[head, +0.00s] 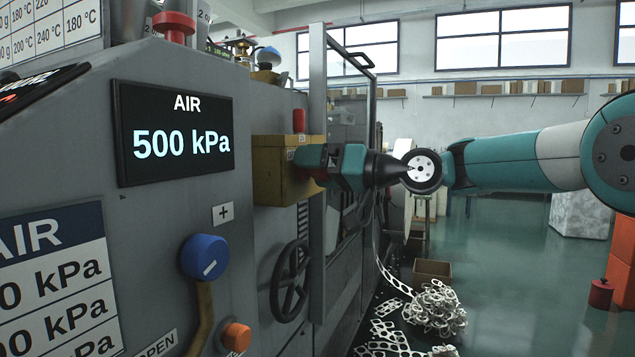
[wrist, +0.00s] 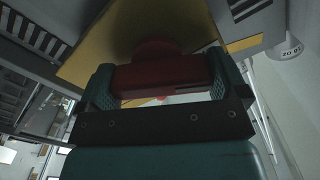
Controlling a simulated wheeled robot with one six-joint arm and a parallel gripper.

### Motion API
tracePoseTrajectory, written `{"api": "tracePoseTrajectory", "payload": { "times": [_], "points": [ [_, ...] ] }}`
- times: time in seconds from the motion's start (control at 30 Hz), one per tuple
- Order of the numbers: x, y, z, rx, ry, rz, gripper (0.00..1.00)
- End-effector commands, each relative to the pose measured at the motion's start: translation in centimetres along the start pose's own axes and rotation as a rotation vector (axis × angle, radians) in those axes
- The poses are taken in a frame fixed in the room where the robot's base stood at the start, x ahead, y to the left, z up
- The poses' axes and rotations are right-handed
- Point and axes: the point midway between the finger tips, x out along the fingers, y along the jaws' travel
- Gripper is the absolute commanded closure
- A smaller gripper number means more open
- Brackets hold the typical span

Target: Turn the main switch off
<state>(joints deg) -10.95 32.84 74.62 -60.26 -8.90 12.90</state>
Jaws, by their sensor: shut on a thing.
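The main switch is a red handle (wrist: 160,75) on a yellow box, and in the wrist view it sits between my two fingers. My gripper (wrist: 160,82) is shut on this handle, with one teal finger at each end of it. In the head view the yellow box (head: 272,172) projects from the side of the grey machine, and my gripper (head: 328,168) reaches it from the right. The handle is mostly hidden by my gripper there. I cannot read any marking on the switch that tells its position.
The air display (head: 174,134) reads 500 kPa. A blue knob (head: 204,257), an orange button (head: 236,336) and a black handwheel (head: 290,281) are below the box. A red cylinder (head: 299,121) stands above it.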

Motion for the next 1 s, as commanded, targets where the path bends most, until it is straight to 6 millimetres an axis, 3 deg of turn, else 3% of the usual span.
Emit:
{"api": "tracePoseTrajectory", "payload": {
  "times": [0.5,1.0],
  "points": [
    [-0.01,0.18,0.43,-0.393,-0.002,-0.001,0.32],
    [-0.01,0.11,0.28,-0.504,-0.004,0.0,0.32]
  ]
}}
